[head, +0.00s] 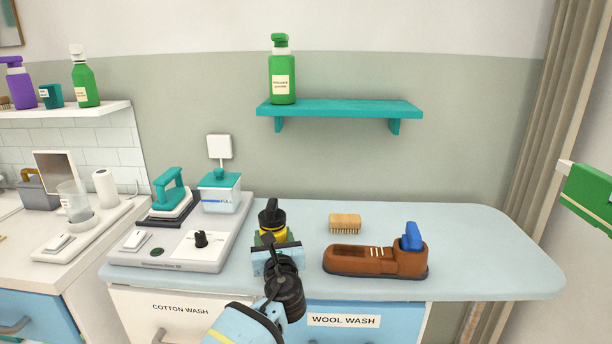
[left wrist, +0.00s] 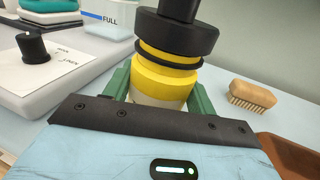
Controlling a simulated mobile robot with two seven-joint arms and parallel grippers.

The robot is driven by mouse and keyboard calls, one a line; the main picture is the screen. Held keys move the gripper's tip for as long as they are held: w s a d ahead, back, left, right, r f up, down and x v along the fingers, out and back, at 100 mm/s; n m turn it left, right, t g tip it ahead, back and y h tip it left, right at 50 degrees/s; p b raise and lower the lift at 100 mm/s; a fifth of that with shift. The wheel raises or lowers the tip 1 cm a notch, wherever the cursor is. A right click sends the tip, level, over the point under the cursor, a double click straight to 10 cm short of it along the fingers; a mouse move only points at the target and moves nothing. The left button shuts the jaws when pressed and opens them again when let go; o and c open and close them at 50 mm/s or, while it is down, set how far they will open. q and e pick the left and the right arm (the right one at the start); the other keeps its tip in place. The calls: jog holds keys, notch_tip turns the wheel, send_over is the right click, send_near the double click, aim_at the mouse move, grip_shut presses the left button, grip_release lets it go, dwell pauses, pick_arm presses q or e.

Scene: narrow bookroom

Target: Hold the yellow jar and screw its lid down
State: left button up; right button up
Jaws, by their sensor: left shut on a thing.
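The yellow jar (head: 272,235) stands upright near the front of the light blue counter, in the middle of the head view. My left gripper (head: 271,243) is shut on it, with a green finger on each side of the jar (left wrist: 163,82) in the left wrist view. A wide black lid (left wrist: 176,33) sits on top of the jar, with a thin black ring below it around the yellow part. The lid also shows dark in the head view (head: 271,214). Whether it is screwed tight cannot be told. My right gripper is not in view.
A brown shoe (head: 372,262) with a blue piece and a wooden brush (head: 345,223) lie to the right. A grey appliance panel (head: 185,252) with a black knob and a teal-lidded container (head: 219,190) stand left. The counter's far right is clear.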

pick_arm(q)
jog(key=o, duration=1.3)
jog(key=shift+c, duration=0.2)
